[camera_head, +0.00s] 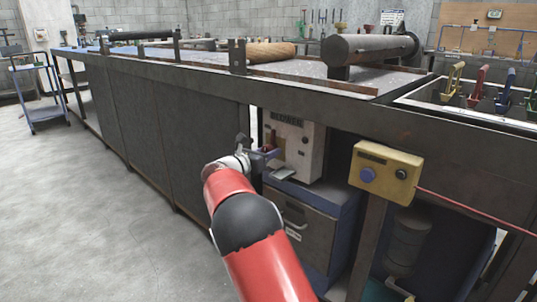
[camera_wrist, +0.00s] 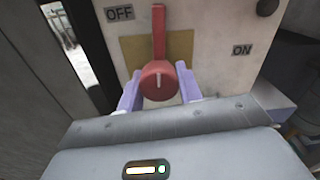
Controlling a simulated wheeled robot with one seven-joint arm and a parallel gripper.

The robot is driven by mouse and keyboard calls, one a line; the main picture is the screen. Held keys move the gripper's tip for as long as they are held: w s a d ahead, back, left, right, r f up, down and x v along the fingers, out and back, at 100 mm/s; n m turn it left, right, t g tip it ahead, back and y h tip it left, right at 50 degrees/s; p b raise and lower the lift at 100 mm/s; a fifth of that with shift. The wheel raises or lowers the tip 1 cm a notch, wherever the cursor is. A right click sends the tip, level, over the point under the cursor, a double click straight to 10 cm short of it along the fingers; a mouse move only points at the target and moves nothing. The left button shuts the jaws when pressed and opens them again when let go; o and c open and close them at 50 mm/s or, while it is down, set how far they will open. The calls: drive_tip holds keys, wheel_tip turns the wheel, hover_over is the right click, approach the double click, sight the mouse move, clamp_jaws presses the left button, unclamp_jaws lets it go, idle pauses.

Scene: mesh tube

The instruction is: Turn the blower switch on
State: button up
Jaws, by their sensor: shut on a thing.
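The red blower switch (camera_wrist: 158,45) sits on a tan plate on the pale blower box (camera_head: 302,150). Its lever points straight up in the wrist view, just right of the OFF label (camera_wrist: 119,13). The ON label (camera_wrist: 241,50) is further right and lower. My gripper (camera_wrist: 159,79) has its lilac fingers on either side of the switch's round red hub and is shut on it. In the head view my gripper (camera_head: 264,154) is at the front of the box, and the switch is partly hidden there.
The box stands under a long dark workbench (camera_head: 150,62), above a drawer cabinet (camera_head: 308,222). A yellow button box (camera_head: 385,172) hangs to the right. A dark cabinet panel is close on the left. Open floor (camera_head: 90,210) lies left of my arm.

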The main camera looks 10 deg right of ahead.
drive_tip(key=m+b, duration=0.1)
drive_tip(key=m, duration=0.1)
drive_tip(key=m+b, duration=0.1)
drive_tip(key=m, duration=0.1)
drive_tip(key=shift+w+a+f+b, duration=0.1)
drive_tip(key=shift+f+b, duration=0.1)
drive_tip(key=shift+b, duration=0.1)
drive_tip(key=m+b, duration=0.3)
drive_tip(key=m, duration=0.1)
drive_tip(key=shift+m, duration=0.4)
drive_tip(key=m+b, duration=0.3)
drive_tip(key=m, duration=0.1)
drive_tip(key=shift+w+a+r+b, duration=0.1)
drive_tip(key=shift+r+b, duration=0.05)
drive_tip(key=shift+b, duration=0.15)
drive_tip(key=shift+r+m+b, duration=0.2)
drive_tip(key=shift+m+b, duration=0.55)
drive_tip(key=shift+m, duration=1.35)
drive_tip(key=o, duration=1)
drive_tip(key=v, duration=0.7)
drive_tip(key=shift+s+a, duration=0.25)
drive_tip(key=shift+a, duration=0.05)
